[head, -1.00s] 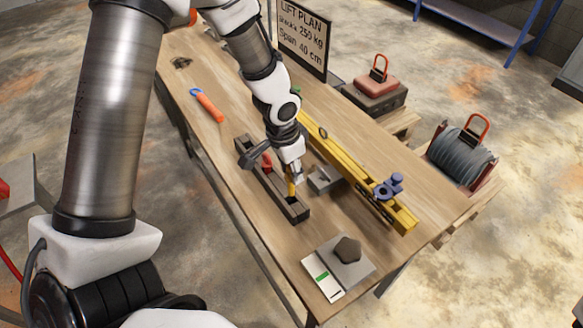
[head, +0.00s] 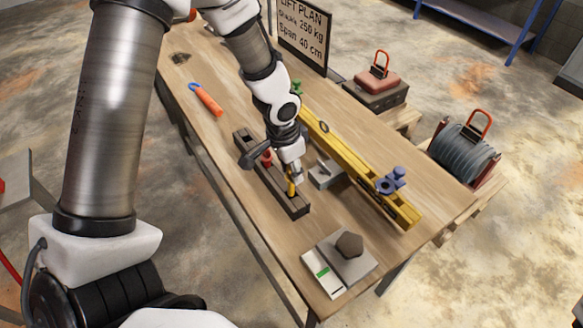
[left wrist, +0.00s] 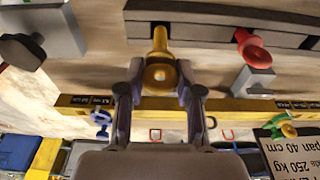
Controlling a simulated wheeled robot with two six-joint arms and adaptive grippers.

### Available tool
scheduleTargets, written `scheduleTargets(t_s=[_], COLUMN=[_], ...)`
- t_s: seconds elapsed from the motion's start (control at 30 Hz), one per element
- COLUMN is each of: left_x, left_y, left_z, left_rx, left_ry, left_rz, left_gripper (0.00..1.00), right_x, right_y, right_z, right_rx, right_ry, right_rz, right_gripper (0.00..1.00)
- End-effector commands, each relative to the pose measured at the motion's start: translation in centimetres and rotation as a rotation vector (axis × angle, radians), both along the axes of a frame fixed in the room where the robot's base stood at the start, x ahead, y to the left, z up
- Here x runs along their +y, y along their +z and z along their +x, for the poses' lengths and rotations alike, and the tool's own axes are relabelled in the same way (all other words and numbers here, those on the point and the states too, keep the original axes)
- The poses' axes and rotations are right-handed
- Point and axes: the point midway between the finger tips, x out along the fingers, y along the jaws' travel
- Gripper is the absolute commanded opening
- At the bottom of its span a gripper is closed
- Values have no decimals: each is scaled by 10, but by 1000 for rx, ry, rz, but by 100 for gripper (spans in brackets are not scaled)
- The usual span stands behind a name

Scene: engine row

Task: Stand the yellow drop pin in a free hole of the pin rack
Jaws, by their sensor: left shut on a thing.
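The yellow drop pin (head: 291,188) is upright between the fingers of my left gripper (head: 294,177), which is shut on it. The pin is over the near end of the dark, long pin rack (head: 270,184). In the left wrist view the pin (left wrist: 160,46) shows between the fingers (left wrist: 160,84), its far end overlapping the rack (left wrist: 205,14). I cannot tell how deep its tip is in a hole. A red pin (head: 267,158) stands in the rack farther back; it also shows in the left wrist view (left wrist: 253,48). My right gripper is not in view.
A yellow beam (head: 350,158) with a blue shackle (head: 391,182) lies right of the rack. A small grey block (head: 325,175) sits between them. A scale (head: 325,265) bearing a dark weight (head: 349,245) is near the front. An orange-handled tool (head: 207,101) lies back left.

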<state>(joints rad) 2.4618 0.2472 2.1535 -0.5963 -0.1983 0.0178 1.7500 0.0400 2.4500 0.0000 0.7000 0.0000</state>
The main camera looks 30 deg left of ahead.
Motion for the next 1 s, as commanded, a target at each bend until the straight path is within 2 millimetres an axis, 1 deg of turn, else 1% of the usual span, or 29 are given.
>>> scheduleTargets(t_s=[1.0], left_x=[0], left_y=[-27], left_z=[0], left_rx=[0], left_ry=[0], left_rz=[0], left_gripper=[0], right_x=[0], right_y=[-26], right_z=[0], right_rx=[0], right_ry=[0], right_rz=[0], right_gripper=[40])
